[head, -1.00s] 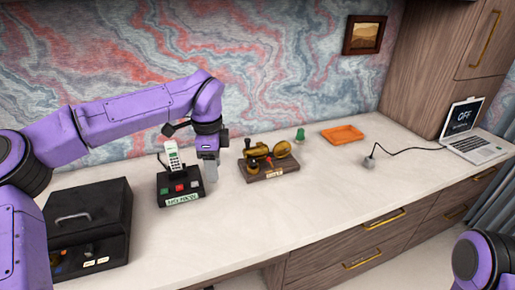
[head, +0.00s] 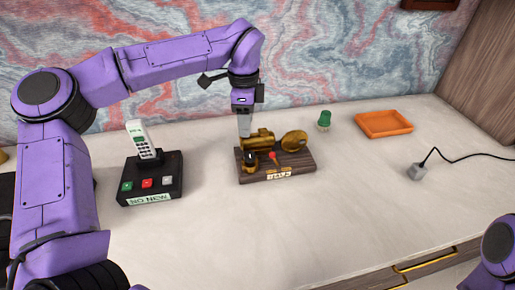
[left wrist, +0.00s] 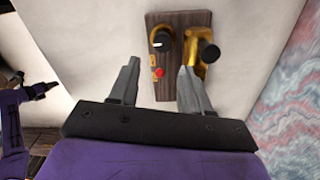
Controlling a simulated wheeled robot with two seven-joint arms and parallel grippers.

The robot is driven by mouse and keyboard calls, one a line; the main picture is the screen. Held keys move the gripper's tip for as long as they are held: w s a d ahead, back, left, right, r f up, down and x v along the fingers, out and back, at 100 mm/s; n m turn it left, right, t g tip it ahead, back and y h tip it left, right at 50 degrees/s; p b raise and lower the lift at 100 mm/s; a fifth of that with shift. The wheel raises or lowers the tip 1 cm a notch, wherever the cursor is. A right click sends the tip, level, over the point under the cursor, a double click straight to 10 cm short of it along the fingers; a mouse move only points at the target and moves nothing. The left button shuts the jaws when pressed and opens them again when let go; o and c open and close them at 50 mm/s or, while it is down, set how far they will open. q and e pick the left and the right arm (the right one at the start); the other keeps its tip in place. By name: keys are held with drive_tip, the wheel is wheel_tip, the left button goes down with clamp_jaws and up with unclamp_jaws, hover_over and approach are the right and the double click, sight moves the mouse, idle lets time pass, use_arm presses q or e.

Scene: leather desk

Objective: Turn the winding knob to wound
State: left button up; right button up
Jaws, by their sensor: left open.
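A brass mechanism (head: 259,141) sits on a dark wooden base (head: 296,164) with a small label on its front. A black knob (head: 250,160) stands at the base's left; in the left wrist view a black knob (left wrist: 161,41) carries a white mark. A second black knob (left wrist: 208,50) sits on the brass part there. A small red part (left wrist: 159,72) is beside the white-marked knob. My left gripper (head: 244,127) points down above the base's left back side. In the left wrist view its fingers (left wrist: 159,66) are apart and empty, with the base beyond them. My right gripper is out of view.
A phone console (head: 150,178) with coloured buttons stands left of the base. A green-topped object (head: 324,120) and an orange tray (head: 384,123) are behind to the right. A grey block with a cable (head: 417,171) lies further right. The desk front is clear.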

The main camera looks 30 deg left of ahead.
sight(248, 154)
use_arm(q)
drive_tip(key=f, duration=1.1)
drive_tip(key=shift+w+f+p, duration=0.3)
drive_tip(key=c, duration=0.8)
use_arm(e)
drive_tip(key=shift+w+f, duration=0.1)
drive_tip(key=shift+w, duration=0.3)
